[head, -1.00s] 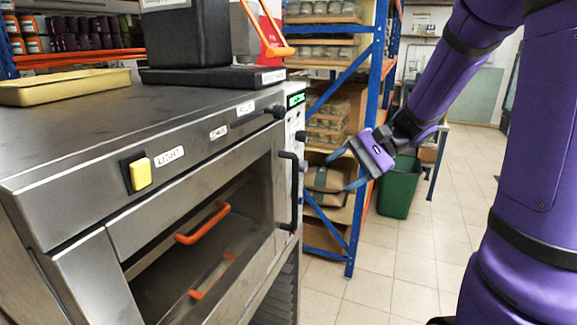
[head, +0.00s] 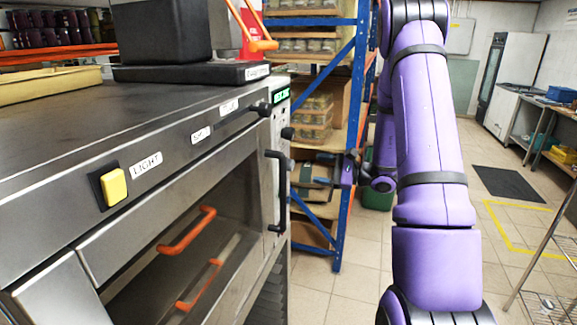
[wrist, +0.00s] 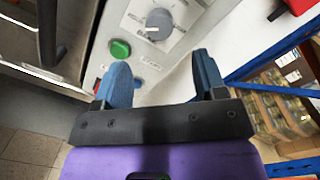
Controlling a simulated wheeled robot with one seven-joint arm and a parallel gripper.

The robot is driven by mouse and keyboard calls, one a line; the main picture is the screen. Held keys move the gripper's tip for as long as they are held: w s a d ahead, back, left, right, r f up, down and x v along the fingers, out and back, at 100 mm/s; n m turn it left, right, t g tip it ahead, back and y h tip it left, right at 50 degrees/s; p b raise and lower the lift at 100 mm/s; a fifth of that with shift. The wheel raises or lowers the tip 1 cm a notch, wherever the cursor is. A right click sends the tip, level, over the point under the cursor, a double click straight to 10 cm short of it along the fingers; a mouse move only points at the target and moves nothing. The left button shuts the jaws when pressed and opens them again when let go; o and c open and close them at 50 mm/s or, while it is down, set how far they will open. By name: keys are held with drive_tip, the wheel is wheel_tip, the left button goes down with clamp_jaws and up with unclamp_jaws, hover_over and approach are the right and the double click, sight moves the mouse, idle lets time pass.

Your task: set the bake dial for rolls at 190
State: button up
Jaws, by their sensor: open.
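The bake dial (wrist: 159,24) is a round grey knob on a pale control panel, with marks around it. It shows at the top of the wrist view, beyond my fingertips; its marks are too small to read. In the head view, the steel oven (head: 150,200) stands at left, and its control panel is seen edge-on at the far end. My gripper (wrist: 163,75) is open and empty, with its blue fingers pointing towards the panel below the dial. In the head view my gripper (head: 312,170) is just right of the oven's black door handle (head: 277,190).
A green button (wrist: 120,49) and a red button (wrist: 97,84) sit on the panel near the left finger. A yellow light switch (head: 114,187) is on the oven's near side. A blue-framed shelf (head: 352,140) stands behind my gripper. Open tiled floor lies at right.

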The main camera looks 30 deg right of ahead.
sight(293, 166)
drive_tip(key=x, duration=0.9)
drive_tip(key=shift+w+a, duration=0.15)
drive_tip(key=c, duration=0.9)
drive_tip(key=shift+m, duration=0.4)
drive_tip(key=m, duration=0.2)
drive_tip(key=shift+m, duration=0.3)
drive_tip(key=m, duration=0.3)
drive_tip(key=shift+m, duration=0.4)
drive_tip(key=m, duration=0.6)
drive_tip(key=shift+m+t, duration=0.3)
drive_tip(key=shift+m, duration=0.1)
